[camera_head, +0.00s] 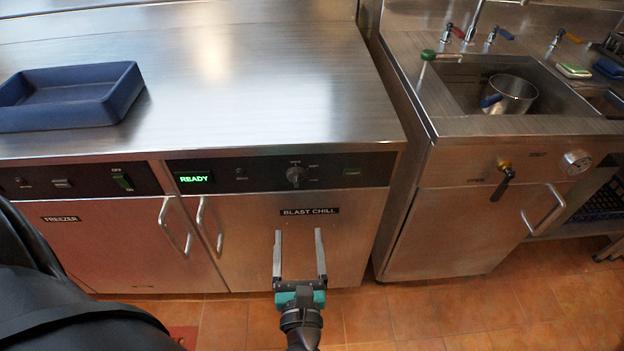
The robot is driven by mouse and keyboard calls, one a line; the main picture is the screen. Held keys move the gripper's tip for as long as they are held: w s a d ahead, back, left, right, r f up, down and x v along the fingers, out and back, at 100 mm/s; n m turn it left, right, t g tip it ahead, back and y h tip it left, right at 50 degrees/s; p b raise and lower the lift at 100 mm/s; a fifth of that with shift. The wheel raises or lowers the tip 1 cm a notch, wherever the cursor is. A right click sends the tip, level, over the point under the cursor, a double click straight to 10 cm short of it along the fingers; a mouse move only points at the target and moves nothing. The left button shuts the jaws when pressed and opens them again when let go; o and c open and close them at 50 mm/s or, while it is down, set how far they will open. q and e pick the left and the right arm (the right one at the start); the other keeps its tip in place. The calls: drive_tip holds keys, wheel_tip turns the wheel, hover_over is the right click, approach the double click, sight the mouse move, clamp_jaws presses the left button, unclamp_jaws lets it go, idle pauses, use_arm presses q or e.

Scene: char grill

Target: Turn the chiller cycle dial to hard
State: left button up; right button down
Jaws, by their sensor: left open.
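The chiller cycle dial (295,175) is a small round grey knob on the black control panel (222,178) of the blast chill unit. Small marks sit around it, too small to read. A green "READY" display (194,177) is lit on the same panel, left of the dial. My left gripper (299,238) is open and empty, in front of the blast chill door (345,235), with its two fingers pointing up. It shows below the dial and apart from it. My right gripper is not in view.
A blue tray (68,118) stands on the steel counter (255,80) at the left. Door handles (208,225) stick out left of my gripper. At the right is a sink (465,92) with a pot (510,93). The counter's middle is clear.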

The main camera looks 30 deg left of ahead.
sight(297, 182)
use_arm(q)
drive_tip(key=x, duration=1.3)
drive_tip(key=shift+w+a, duration=0.25)
drive_tip(key=shift+w, duration=0.05)
drive_tip(key=shift+w+a, duration=0.2)
drive_tip(key=shift+w, duration=0.15)
clamp_jaws()
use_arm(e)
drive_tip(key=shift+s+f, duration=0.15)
